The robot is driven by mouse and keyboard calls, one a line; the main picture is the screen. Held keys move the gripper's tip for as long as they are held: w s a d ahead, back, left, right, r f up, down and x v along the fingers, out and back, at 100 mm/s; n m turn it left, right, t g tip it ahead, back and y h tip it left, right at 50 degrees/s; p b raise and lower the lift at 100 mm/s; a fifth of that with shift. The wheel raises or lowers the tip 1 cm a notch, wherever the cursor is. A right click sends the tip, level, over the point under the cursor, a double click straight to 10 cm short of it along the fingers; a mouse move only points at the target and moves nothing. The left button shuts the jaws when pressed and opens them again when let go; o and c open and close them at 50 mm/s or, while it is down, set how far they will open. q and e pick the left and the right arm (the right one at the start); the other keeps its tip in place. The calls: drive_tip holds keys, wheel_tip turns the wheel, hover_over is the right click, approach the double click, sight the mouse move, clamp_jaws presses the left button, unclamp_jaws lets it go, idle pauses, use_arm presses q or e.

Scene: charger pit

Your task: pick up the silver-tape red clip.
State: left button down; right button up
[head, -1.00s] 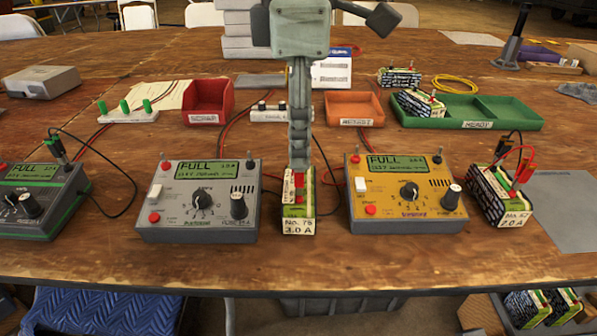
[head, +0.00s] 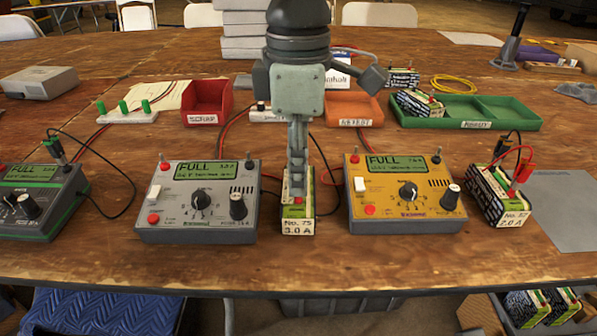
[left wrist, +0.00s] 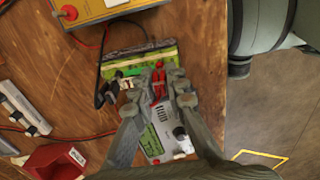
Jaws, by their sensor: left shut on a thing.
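A red clip (left wrist: 158,84) shows in the left wrist view between the fingertips of my left gripper (left wrist: 156,88), which are shut on it. I cannot make out silver tape on it. The clip is at the top of the battery labelled No. 75, 3.0 A (left wrist: 140,57). In the head view my left gripper (head: 297,192) comes down onto the battery (head: 298,222) and hides the clip. The battery stands between the grey charger (head: 198,205) and the yellow charger (head: 405,205). A black clip (left wrist: 103,92) is beside the red one. My right gripper is not in view.
The battery labelled 2.0 A (head: 497,198) with clips on it stands at the right. A green-trimmed charger (head: 40,205) is at the left. Red (head: 207,103), orange (head: 354,108) and green (head: 505,113) trays are behind. Loose leads cross the table.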

use_arm(q)
drive_tip(key=shift+r, duration=0.15)
wheel_tip(320, 180, up, 4)
drive_tip(key=shift+s+r, duration=0.1)
drive_tip(key=shift+s, duration=0.05)
drive_tip(key=s+a+r, duration=0.5)
drive_tip(key=s+r, duration=0.1)
drive_tip(key=s, duration=0.4)
drive_tip(key=shift+r+b, duration=0.25)
drive_tip(key=shift+b, duration=0.1)
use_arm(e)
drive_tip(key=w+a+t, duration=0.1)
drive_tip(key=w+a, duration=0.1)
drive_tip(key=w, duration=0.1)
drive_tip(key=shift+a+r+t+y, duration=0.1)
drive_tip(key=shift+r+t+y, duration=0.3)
use_arm(q)
drive_tip(key=shift+a, duration=0.1)
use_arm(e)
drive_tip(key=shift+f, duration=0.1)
